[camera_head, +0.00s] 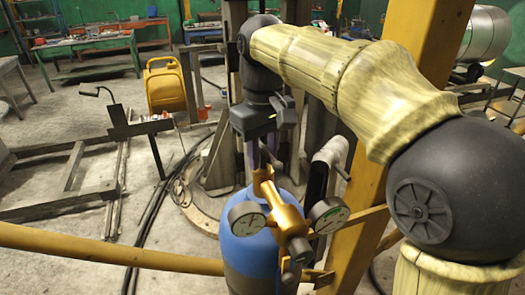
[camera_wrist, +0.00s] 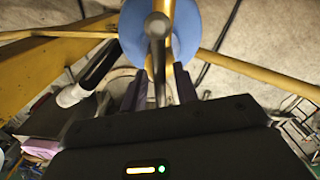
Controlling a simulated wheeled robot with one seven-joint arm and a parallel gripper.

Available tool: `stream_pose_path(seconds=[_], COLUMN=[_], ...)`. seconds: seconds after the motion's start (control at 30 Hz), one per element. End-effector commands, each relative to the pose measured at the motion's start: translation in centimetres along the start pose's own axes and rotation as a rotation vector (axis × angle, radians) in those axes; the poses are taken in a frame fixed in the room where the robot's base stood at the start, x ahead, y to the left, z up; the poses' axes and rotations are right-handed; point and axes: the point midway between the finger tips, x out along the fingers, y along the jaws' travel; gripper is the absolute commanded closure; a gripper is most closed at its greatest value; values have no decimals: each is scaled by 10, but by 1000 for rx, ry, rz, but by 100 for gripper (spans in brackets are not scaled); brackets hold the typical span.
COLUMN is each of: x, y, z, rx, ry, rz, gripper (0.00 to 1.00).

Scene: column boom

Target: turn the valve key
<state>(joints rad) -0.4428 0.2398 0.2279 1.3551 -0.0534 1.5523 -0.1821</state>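A blue gas cylinder (camera_head: 250,260) stands upright below my gripper (camera_head: 258,165), with a brass valve and regulator (camera_head: 287,215) on top. In the wrist view, a grey rod with a rounded end, which looks like the valve key (camera_wrist: 158,45), runs over the blue cylinder top (camera_wrist: 187,35). Its lower end lies between the two purple-dark fingers of my gripper (camera_wrist: 159,92). The fingers are apart, with a visible gap on each side of the rod. In the head view the key is small and partly hidden by my gripper, so its exact height between the fingers is unclear.
Two round gauges (camera_head: 247,219) (camera_head: 328,214) flank the regulator. A yellow post (camera_head: 372,195) stands close on the right and a yellow rail (camera_head: 110,255) crosses the front left. A grey curved pipe (camera_head: 330,152) is just right of my gripper. Hoses (camera_head: 150,215) lie on the floor.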

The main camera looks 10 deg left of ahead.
Motion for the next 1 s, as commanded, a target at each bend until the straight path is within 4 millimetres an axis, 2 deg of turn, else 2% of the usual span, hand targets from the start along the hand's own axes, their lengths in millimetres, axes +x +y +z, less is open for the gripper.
stream_pose_path(seconds=[0.03,0.13,1.0], x=[0,0,0], y=[0,0,0], z=[0,0,0], rx=[0,0,0], ry=[0,0,-1], rz=[0,0,0], gripper=[81,100,100])
